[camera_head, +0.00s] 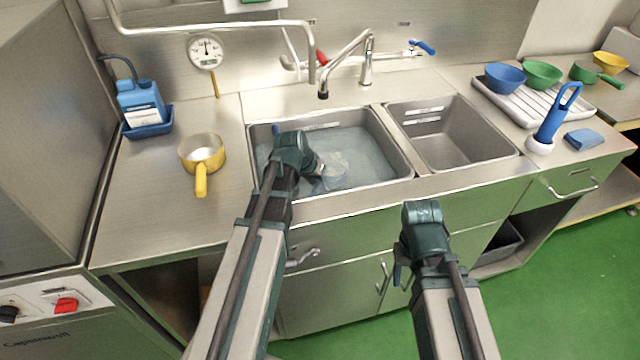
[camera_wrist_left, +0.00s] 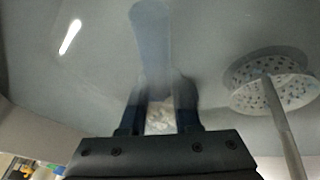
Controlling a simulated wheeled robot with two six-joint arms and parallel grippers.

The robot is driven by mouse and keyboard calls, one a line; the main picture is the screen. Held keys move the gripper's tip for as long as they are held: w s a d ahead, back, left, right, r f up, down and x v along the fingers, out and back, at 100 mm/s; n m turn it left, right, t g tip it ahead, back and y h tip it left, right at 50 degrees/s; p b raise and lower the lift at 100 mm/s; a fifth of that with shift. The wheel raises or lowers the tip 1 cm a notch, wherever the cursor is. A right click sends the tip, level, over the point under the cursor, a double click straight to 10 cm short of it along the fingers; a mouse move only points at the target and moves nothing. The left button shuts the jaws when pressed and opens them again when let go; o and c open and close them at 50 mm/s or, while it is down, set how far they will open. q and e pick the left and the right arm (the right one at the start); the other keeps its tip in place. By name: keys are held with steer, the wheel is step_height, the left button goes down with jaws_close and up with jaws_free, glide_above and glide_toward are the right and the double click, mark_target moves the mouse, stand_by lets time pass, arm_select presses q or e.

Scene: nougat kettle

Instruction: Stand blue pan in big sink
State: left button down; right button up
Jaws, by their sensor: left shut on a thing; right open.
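The big sink (camera_head: 400,150) is the left basin and holds cloudy water. My left gripper (camera_head: 328,180) reaches down into it, and its tip is blurred by the water. In the left wrist view, my left gripper (camera_wrist_left: 160,100) is shut on a blue, flat, handle-like part (camera_wrist_left: 151,35), which looks like the blue pan's handle. The rest of the pan is not clear in either view. A pale patch shows by the gripper in the water. My right gripper (camera_head: 401,272) is open and empty, low in front of the sink cabinet.
A perforated round strainer with a rod (camera_wrist_left: 272,90) is near the left gripper. The small sink (camera_head: 450,140) is empty. A yellow pan (camera_head: 203,157) stands on the left counter, and the faucet (camera_head: 366,65) rises behind. A drying rack (camera_head: 515,105) with bowls is at right.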

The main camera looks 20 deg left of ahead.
arm_select(q)
steer(key=shift+f+b, duration=0.45)
steer(key=shift+f, duration=0.05)
stand_by(0.4)
steer(key=c, duration=0.5)
jaws_free()
steer(key=shift+c, duration=0.2)
steer(key=shift+r, duration=0.1)
steer(key=p+v, duration=1.2)
steer(key=v, duration=0.1)
steer(key=shift+s+r+p, duration=0.25)
steer(key=shift+r+p, duration=0.05)
steer(key=shift+a, duration=0.1)
